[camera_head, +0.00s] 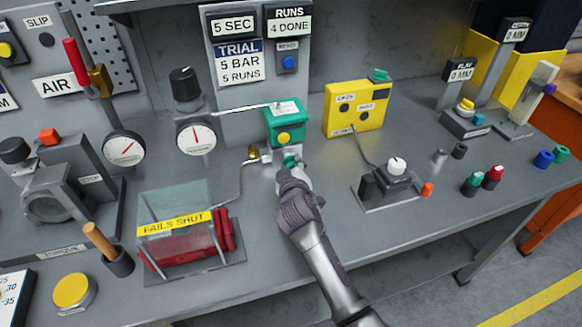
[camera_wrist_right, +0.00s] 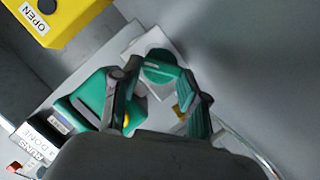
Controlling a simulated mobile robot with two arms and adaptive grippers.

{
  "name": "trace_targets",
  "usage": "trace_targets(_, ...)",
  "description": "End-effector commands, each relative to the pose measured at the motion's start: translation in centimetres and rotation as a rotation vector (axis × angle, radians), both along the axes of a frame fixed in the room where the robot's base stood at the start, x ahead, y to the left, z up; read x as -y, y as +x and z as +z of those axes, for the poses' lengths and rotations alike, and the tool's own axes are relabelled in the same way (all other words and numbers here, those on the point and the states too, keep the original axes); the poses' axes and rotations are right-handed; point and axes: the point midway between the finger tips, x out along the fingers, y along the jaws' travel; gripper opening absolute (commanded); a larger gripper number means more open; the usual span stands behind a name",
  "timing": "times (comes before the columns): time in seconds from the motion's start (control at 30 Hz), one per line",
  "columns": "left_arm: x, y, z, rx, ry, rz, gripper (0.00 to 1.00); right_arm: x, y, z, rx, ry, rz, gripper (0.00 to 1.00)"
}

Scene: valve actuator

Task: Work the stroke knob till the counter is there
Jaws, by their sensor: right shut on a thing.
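The stroke knob (camera_wrist_right: 160,68) is a round green knob with a pale line on its face, mounted on a light grey block. My right gripper (camera_wrist_right: 162,80) has its dark fingers with green pads around it, shut on it. In the head view my right gripper (camera_head: 291,166) reaches the knob from the front, just below the green box with a yellow button (camera_head: 284,124), and mostly hides it. The counter (camera_head: 290,20) on the grey panel reads "RUNS 4 DONE". The card (camera_head: 239,63) below reads "TRIAL 5 BAR 5 RUNS". My left gripper is not in view.
A yellow box (camera_head: 354,108) stands right of the green box. A pressure gauge (camera_head: 196,138) and a clear-guarded red unit marked "FAILS SHUT" (camera_head: 174,224) are to the left. A grey block with a white-topped knob (camera_head: 396,166) is to the right. The bench front is mostly clear around my arm.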

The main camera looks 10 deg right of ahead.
Motion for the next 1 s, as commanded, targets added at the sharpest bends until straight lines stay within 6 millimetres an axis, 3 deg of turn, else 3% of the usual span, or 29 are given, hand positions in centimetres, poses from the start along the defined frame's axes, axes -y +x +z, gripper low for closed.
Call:
trace_targets(0.2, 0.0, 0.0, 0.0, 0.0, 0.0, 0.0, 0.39, -0.1, 0.0, 0.0, 0.0, 0.0, 0.001, 0.09)
trace_targets(0.23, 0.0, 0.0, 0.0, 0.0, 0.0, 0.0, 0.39, -0.1, 0.0, 0.0, 0.0, 0.0, 0.001, 0.45)
trace_targets(0.37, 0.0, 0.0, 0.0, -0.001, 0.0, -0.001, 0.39, 0.0, 0.0, 0.0, 0.0, 0.0, 0.001, 0.67)
trace_targets(0.77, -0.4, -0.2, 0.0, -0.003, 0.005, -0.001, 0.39, -0.1, -0.5, 0.1, -0.001, 0.001, 0.0, 0.69)
trace_targets(1.0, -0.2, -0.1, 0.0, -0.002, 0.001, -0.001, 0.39, -0.3, -4.4, 1.3, -0.002, 0.004, 0.001, 0.69)
